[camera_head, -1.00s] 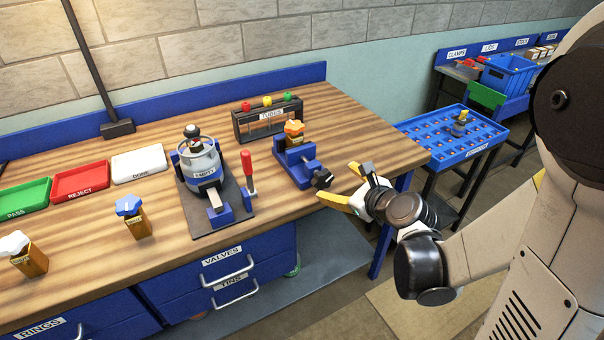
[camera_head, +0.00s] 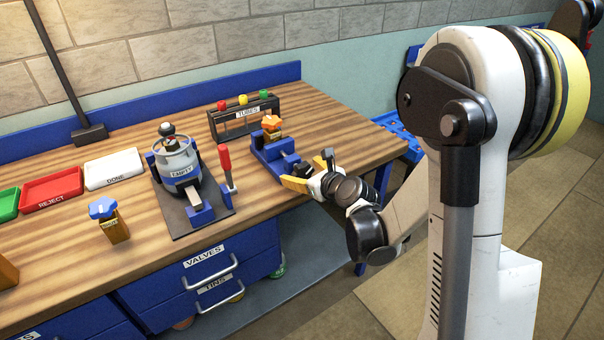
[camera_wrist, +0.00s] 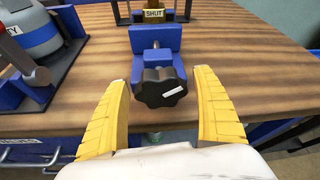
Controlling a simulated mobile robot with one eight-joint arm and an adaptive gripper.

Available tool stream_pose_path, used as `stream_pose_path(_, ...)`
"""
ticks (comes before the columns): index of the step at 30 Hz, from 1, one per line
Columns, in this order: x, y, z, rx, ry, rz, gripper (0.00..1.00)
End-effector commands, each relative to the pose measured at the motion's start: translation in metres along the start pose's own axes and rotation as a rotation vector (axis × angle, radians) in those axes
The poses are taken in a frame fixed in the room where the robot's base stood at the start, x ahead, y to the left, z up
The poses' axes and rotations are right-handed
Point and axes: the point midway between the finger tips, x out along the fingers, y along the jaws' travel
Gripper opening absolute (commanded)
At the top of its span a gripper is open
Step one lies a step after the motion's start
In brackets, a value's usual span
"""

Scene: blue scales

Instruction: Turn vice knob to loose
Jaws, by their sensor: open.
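The blue vice (camera_head: 268,158) sits near the right front edge of the bench. It also shows in the wrist view (camera_wrist: 152,45), with its black lobed knob (camera_wrist: 161,90) facing me. A white mark on the knob lies close to horizontal, slightly tilted. A brass valve with an orange handle (camera_head: 272,124) sits in the vice; its label (camera_wrist: 154,14) reads SHUT. My gripper (camera_wrist: 162,80) is open, its yellow fingers on either side of the knob with visible gaps. In the head view my gripper (camera_head: 309,170) partly hides the knob.
A fixture marked EMPTY (camera_head: 178,165) with a red-handled lever (camera_head: 225,165) stands left of the vice. A TUBES rack (camera_head: 243,117) stands behind it. A blue-handled valve (camera_head: 112,222) and trays (camera_head: 52,190) are farther left. The bench right of the vice is clear.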

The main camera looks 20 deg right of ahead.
Motion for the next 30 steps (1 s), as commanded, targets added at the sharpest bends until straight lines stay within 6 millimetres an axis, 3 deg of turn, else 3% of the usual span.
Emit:
stream_pose_path(7, 0.0004, -0.0001, 0.0004, -0.001, 0.0, 0.0, 0.76)
stream_pose_path(12, 0.0003, 0.0, 0.0004, -0.001, 0.0, 0.0, 0.25)
stream_pose_path(23, 0.0004, 0.0007, -0.0004, -0.038, 0.001, -0.014, 0.25)
stream_pose_path(30, 0.0013, 0.002, -0.0015, -0.165, 0.0, -0.066, 0.25)
